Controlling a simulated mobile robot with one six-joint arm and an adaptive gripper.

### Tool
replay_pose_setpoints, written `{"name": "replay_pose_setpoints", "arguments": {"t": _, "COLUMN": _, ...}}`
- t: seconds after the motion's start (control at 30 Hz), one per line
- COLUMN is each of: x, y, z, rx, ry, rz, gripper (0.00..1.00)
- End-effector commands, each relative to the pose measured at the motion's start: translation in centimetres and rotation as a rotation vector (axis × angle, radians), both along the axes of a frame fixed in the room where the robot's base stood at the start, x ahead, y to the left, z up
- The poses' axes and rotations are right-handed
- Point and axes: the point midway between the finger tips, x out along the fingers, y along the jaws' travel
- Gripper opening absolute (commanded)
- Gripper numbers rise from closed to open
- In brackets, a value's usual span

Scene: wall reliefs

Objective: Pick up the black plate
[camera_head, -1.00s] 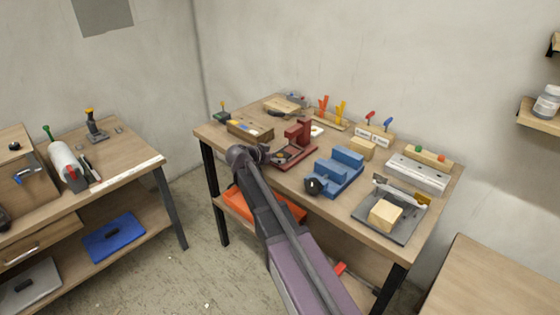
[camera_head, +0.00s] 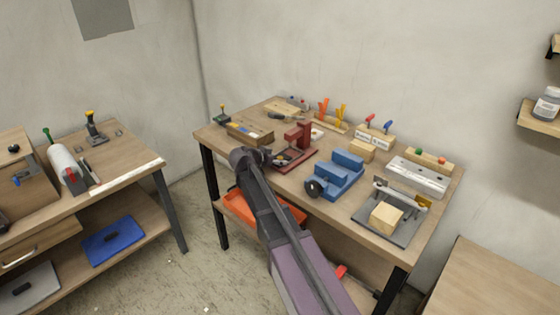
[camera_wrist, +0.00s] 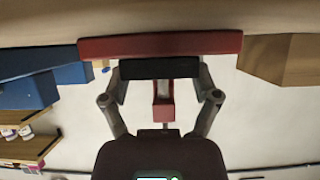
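The black plate (camera_wrist: 160,68) is a flat dark bar lying level in the wrist view, just above the red base (camera_wrist: 160,45) of a fixture. The two fingers of my gripper (camera_wrist: 160,80) stand wide apart, one at each end of the plate; I cannot tell whether they touch it. In the head view my gripper (camera_head: 266,155) is at the left front of the red fixture (camera_head: 303,136). The plate is too small and dark there to make out clearly. The red post of the fixture rises behind the plate in the wrist view.
A blue vise (camera_head: 338,176) stands right of the red fixture. A wooden box (camera_head: 250,132) is behind my gripper, to its left. A grey tray (camera_head: 398,232) with a wooden block is at the bench's right. An orange bin (camera_head: 240,208) sits on the shelf below.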

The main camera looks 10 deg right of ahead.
Motion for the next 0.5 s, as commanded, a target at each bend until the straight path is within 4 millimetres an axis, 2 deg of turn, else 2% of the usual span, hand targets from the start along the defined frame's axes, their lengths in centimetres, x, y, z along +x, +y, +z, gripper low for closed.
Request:
{"name": "replay_pose_setpoints", "arguments": {"t": 0.03, "x": 0.00, "y": 0.00, "z": -0.02, "rx": 0.001, "ry": 0.001, "rz": 0.000, "gripper": 0.32}}
{"name": "replay_pose_setpoints", "arguments": {"t": 0.07, "x": 0.00, "y": 0.00, "z": -0.02, "rx": 0.001, "ry": 0.001, "rz": 0.000, "gripper": 0.25}}
{"name": "replay_pose_setpoints", "arguments": {"t": 0.5, "x": 0.00, "y": -0.01, "z": 0.47, "rx": 0.001, "ry": 0.000, "rz": -0.001, "gripper": 0.24}}
